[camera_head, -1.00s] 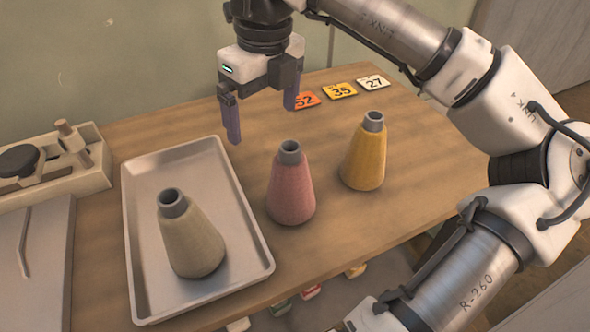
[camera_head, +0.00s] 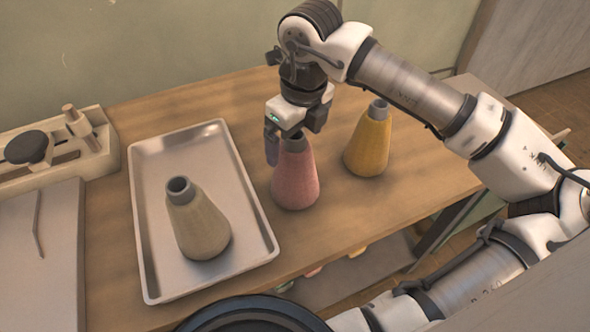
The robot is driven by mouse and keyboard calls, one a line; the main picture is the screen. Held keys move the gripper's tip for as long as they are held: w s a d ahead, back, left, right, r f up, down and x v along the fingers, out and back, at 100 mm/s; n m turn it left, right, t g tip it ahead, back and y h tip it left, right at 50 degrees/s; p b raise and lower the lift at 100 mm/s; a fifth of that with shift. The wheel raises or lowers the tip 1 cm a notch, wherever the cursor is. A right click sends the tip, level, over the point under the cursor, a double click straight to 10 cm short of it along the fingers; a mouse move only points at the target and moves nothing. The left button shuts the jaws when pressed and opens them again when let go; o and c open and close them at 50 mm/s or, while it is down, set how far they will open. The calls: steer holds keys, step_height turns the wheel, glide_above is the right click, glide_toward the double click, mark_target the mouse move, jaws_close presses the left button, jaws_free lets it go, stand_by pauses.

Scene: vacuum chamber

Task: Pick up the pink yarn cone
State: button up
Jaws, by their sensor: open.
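The pink yarn cone (camera_head: 295,182) stands upright on the wooden table, between the metal tray and the yellow cone. Its grey top is partly hidden by my gripper. My gripper (camera_head: 285,148) is open and pointed down over the top of the pink cone. One finger shows at the left side of the cone's top; the other is mostly hidden, so I cannot tell whether the fingers touch the cone.
A beige cone (camera_head: 200,225) stands in the metal tray (camera_head: 147,235) on the left. A yellow cone (camera_head: 368,145) stands close on the right of the pink one. A device with a dark round part (camera_head: 28,147) sits at the far left. The table (camera_head: 395,200) is clear at right.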

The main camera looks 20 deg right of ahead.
mark_target(295, 184)
steer(key=shift+w+f+p, duration=0.15)
steer(key=shift+f+p, duration=0.05)
steer(key=shift+f, duration=0.7)
steer(key=shift+w+f+p, duration=0.1)
steer(key=shift+f+p, duration=0.1)
steer(key=shift+f, duration=0.7)
steer(key=c, duration=1.7)
steer(key=shift+c, duration=0.2)
steer(key=shift+r, duration=0.2)
